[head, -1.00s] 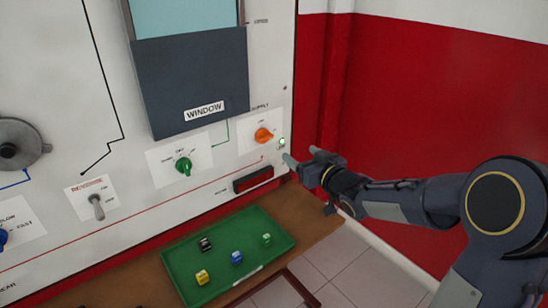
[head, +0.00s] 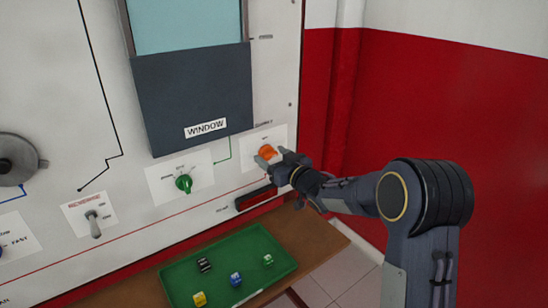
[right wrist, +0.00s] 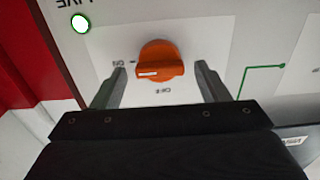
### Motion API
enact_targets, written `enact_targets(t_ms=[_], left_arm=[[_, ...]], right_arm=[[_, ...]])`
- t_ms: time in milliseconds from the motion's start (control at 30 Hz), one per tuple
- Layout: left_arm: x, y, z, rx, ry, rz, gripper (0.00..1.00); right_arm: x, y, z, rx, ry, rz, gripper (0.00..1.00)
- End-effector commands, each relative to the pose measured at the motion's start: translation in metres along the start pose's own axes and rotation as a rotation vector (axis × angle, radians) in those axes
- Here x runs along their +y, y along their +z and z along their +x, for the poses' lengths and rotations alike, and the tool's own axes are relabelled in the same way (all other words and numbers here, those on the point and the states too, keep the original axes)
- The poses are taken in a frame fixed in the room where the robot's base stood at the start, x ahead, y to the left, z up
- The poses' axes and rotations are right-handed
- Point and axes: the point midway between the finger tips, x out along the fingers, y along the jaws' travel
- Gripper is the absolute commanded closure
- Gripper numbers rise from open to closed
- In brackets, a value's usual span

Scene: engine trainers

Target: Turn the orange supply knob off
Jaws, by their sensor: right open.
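The orange supply knob (head: 268,152) is on a white plate on the upright panel, partly hidden by my right gripper in the head view. In the right wrist view the knob (right wrist: 160,62) shows whole, with a white mark at its left end by the "ON" label; "OFF" is printed beside it, lower in that picture. My right gripper (head: 272,158) is at the knob. Its fingers are open, one on each side of the knob, with gaps visible in the right wrist view. My left gripper is not in view.
A lit green lamp (right wrist: 80,23) is close to the supply plate. A green rotary knob (head: 184,184) and a toggle switch (head: 94,224) are further left on the panel. Below, a green tray (head: 184,274) with several small blocks stands on a brown shelf (head: 322,250).

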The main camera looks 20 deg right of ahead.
Motion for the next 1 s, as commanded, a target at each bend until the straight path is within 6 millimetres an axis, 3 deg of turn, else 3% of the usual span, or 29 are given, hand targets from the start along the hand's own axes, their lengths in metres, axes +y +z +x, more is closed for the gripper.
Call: enact_targets(t_ms=[67,400,667,1000], left_arm=[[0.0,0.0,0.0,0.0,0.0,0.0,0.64],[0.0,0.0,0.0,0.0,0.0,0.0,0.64],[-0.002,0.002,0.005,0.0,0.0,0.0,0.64],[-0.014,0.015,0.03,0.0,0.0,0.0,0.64]], right_arm=[[0.0,0.0,0.0,0.0,0.0,0.0,0.33],[0.0,0.0,-0.001,0.0,0.0,0.0,0.76],[0.0,0.001,-0.001,0.001,0.0,-0.028,0.76],[-0.001,0.005,-0.001,0.003,0.0,-0.227,0.76]])
